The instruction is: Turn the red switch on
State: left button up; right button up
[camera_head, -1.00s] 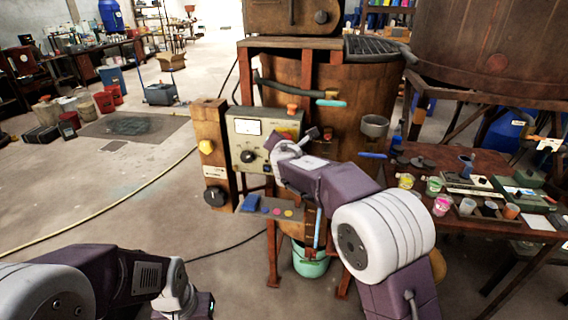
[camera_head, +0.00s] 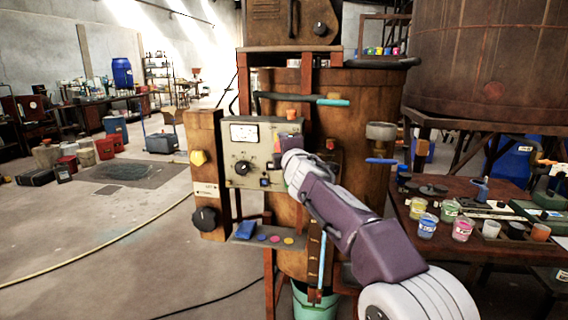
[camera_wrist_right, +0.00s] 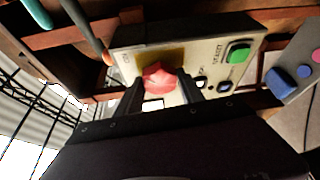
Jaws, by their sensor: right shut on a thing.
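The red switch (camera_wrist_right: 158,78) is a faceted red knob on a yellow plate on the control box's face. In the right wrist view it sits between the two dark fingers of my right gripper (camera_wrist_right: 160,90), which is shut on it. In the head view my right gripper (camera_head: 288,152) is at the right part of the control box (camera_head: 232,180) and hides the switch there. The knob's exact setting is hard to read because the fingers cover its lower part. My left gripper is in neither current view.
The box also carries a gauge (camera_head: 243,132), a black dial (camera_head: 243,168) and a green button (camera_wrist_right: 238,52). A shelf (camera_head: 268,239) juts out below. A table with paint cups (camera_head: 427,226) stands at right.

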jog(key=shift+f+m+b, duration=0.1)
jog(key=shift+m+b, duration=0.5)
jog(key=shift+b, duration=0.25)
jog(key=o, duration=1.4)
jog(key=s+d+b, duration=0.1)
jog(key=s+b, duration=0.2)
jog(key=s, duration=0.6)
jog(key=shift+b, duration=0.35)
